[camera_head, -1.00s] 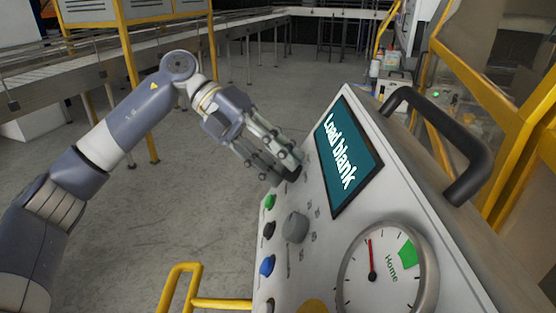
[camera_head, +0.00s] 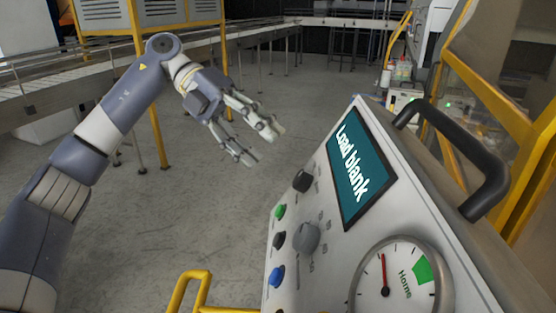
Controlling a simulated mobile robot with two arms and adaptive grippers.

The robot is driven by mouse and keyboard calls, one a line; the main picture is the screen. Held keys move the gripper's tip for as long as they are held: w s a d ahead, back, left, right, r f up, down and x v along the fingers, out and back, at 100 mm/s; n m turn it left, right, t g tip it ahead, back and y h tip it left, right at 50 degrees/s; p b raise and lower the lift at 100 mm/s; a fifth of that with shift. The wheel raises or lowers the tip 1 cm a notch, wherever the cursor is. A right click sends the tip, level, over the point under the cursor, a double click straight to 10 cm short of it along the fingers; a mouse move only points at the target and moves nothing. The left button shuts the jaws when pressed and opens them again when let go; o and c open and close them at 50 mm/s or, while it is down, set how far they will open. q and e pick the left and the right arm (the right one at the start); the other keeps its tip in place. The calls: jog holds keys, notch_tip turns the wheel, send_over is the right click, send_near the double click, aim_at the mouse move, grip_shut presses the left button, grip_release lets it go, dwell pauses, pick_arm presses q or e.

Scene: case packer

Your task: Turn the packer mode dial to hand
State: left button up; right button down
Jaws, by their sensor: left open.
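The packer's slanted white control panel (camera_head: 336,262) fills the lower right. It carries a black knob (camera_head: 302,180) at its upper left and a larger grey knob (camera_head: 306,237) below it, with small markings beside each. The labels are too small to read, so I cannot tell which knob is the mode dial or where it points. My left gripper (camera_head: 262,144) is open and empty, up and left of the black knob, apart from the panel. My right gripper is out of view.
Green (camera_head: 279,212), black (camera_head: 279,240) and blue (camera_head: 276,276) buttons line the panel's left edge. A screen (camera_head: 360,170) reads "Load blank" above a round gauge (camera_head: 386,288). A black handle (camera_head: 486,165) and yellow rail (camera_head: 186,290) stick out. Open floor lies left.

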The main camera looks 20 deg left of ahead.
pick_arm(q)
jog(key=shift+v, duration=2)
